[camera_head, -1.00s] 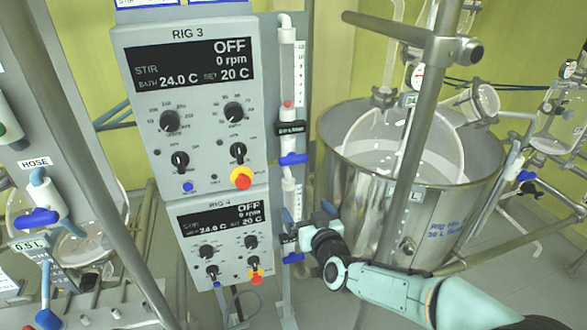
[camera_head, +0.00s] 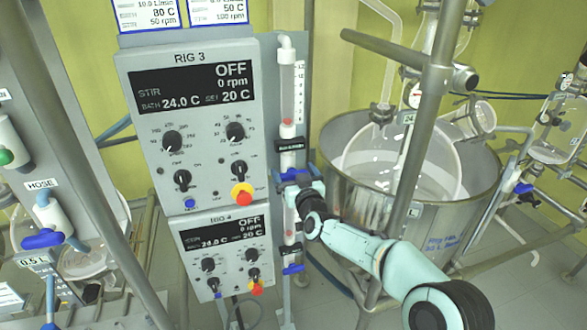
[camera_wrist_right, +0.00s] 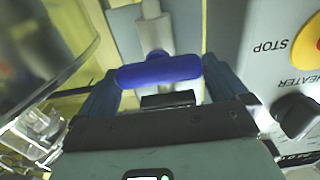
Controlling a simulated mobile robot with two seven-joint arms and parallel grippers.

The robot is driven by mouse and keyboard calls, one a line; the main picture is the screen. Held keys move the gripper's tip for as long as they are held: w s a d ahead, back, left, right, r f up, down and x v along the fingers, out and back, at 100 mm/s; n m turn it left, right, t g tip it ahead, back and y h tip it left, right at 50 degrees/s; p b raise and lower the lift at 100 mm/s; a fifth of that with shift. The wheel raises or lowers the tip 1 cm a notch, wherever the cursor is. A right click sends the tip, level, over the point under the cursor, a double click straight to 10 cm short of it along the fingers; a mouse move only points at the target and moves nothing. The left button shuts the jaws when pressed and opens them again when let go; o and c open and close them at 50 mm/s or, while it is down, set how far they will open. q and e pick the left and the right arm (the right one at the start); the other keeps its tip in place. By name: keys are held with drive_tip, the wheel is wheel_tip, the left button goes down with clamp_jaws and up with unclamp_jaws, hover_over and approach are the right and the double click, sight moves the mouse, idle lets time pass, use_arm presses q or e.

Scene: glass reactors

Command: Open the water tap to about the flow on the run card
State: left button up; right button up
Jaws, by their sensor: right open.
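The upper water tap has a blue bar handle (camera_head: 291,175) on a white pipe below the flow tube (camera_head: 287,92) beside the RIG 3 panel. A red float (camera_head: 287,123) sits low in that tube. Two run cards (camera_head: 146,13) show at the top edge, cut off; the left one appears to read 10.0 L/min. My right gripper (camera_head: 296,185) is at the upper tap. In the right wrist view, the blue handle (camera_wrist_right: 160,70) lies crosswise between the open fingers (camera_wrist_right: 160,84). Whether they touch it is unclear. My left gripper is not in view.
The RIG 3 panel (camera_head: 190,112) with its red-yellow stop button stands close left of the tap. A lower blue tap (camera_head: 292,269) is below. A steel vessel (camera_head: 350,215) with glass flask and a slanted metal post (camera_head: 420,120) are to the right.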

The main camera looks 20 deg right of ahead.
drive_tip(key=shift+w, duration=0.35)
drive_tip(key=c, duration=0.7)
